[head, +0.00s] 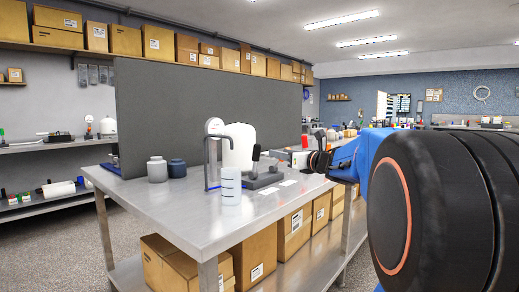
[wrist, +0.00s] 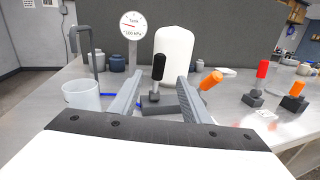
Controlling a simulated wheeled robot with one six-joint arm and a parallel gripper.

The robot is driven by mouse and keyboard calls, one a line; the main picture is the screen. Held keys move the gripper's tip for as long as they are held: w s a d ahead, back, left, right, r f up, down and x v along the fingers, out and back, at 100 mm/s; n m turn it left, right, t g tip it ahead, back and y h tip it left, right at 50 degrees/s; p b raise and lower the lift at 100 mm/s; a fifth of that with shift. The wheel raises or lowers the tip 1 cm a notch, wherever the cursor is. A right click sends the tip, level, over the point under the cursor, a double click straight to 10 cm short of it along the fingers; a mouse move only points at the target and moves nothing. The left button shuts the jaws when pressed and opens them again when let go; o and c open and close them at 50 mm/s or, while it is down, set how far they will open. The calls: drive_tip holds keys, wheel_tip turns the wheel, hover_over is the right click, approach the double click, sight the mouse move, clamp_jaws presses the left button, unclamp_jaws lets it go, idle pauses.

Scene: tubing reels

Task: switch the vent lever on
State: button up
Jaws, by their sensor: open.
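In the wrist view a black-handled lever (wrist: 158,68) stands nearly upright on a dark base, in the gap between the fingers of my gripper (wrist: 162,80). The fingers are apart and hold nothing. An orange-handled lever (wrist: 211,81) leans right, just outside the right finger. A red-handled lever (wrist: 262,70) and another orange-handled lever (wrist: 297,89) stand further right. I cannot read which is the vent lever. In the head view the black-handled lever (head: 256,153) stands on the table, and my gripper (head: 318,160) is to its right.
A white tank (wrist: 174,52) and a round gauge (wrist: 133,25) stand behind the black-handled lever. A clear beaker (wrist: 81,95) and a grey bent pipe (wrist: 85,45) are on the left. The metal table (head: 165,212) is bare at its front left. A dark panel (head: 200,110) stands behind.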

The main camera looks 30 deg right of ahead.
sight(259, 148)
drive_tip(key=w, duration=0.5)
drive_tip(key=w+a, duration=0.1)
drive_tip(key=w, duration=1)
drive_tip(key=shift+w+a, duration=0.15)
drive_tip(key=shift+a, duration=0.1)
drive_tip(key=shift+c, duration=0.3)
clamp_jaws()
